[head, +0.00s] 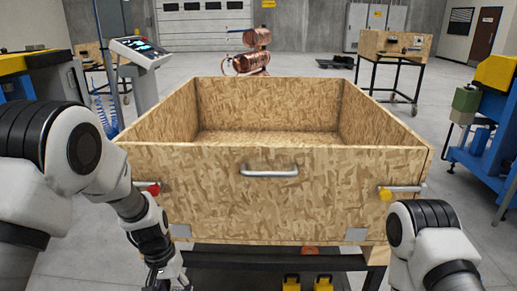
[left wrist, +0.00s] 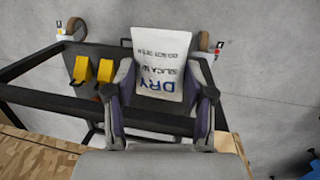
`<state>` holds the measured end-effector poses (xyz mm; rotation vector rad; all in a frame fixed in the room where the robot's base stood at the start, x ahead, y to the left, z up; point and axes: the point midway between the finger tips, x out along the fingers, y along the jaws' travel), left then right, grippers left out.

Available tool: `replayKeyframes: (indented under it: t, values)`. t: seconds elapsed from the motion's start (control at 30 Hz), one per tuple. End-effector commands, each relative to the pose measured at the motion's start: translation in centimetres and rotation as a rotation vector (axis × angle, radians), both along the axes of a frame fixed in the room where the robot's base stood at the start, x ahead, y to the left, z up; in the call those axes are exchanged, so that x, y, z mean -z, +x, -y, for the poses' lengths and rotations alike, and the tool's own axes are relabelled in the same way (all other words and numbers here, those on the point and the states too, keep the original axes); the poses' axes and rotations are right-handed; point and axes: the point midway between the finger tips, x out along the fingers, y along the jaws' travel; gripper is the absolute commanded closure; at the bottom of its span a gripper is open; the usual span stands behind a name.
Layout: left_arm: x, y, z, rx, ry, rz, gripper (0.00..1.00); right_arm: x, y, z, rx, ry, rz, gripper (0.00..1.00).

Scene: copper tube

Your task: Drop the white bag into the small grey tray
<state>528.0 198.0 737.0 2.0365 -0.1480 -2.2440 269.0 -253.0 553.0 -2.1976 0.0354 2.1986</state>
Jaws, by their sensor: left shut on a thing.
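The white bag (left wrist: 160,62), printed with dark lettering including "DRY" and "SILICA", is upright between the fingers of my left gripper (left wrist: 162,78) in the left wrist view. The gripper is shut on it. In the head view my left gripper (head: 168,282) hangs at the bottom edge, in front of the large wooden crate's left side; the bag cannot be made out there. My right arm reaches in at the lower right, but its gripper is outside the picture. I cannot make out a small grey tray in either view.
The large open wooden crate (head: 210,200) with metal handles fills the middle and looks empty where visible. Its dark frame (left wrist: 60,60) has yellow blocks (left wrist: 106,70) and wheels. Copper coils (head: 250,62) stand behind it. Blue-yellow machines flank both sides. Grey floor lies around the frame.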

Motion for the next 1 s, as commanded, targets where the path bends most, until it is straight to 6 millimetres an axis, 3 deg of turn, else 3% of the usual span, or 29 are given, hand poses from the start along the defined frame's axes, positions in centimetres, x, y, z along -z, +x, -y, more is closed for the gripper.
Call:
replayKeyframes:
  t: [0.03,0.13,0.27,0.67,0.77,0.87,1.0]
  values:
    - [-3.7,-0.2,0.0,0.000,0.001,-0.001,0.99,-4.2,0.0,0.0,0.000,0.000,0.000,0.60]
    - [-6.0,-0.5,0.0,0.002,0.002,-0.003,0.99,-7.4,0.0,0.0,0.000,0.000,0.000,0.60]
    - [-7.5,-0.7,-0.1,0.000,0.004,-0.002,0.99,-9.7,0.0,0.0,0.000,0.000,0.000,0.60]
    - [-7.4,-0.7,0.0,0.001,0.004,-0.001,1.00,-9.8,0.0,0.0,0.000,0.000,-0.001,0.60]
    - [-7.6,0.3,0.7,0.001,0.009,0.004,1.00,-9.8,0.0,0.0,0.000,0.000,0.000,0.60]
    - [-8.1,2.6,2.9,-0.003,0.013,0.009,1.00,-9.8,0.0,0.0,0.000,0.000,0.000,0.60]
    - [-9.4,6.0,7.9,-0.002,0.013,0.011,1.00,-9.8,0.0,0.0,0.000,0.000,0.000,0.60]
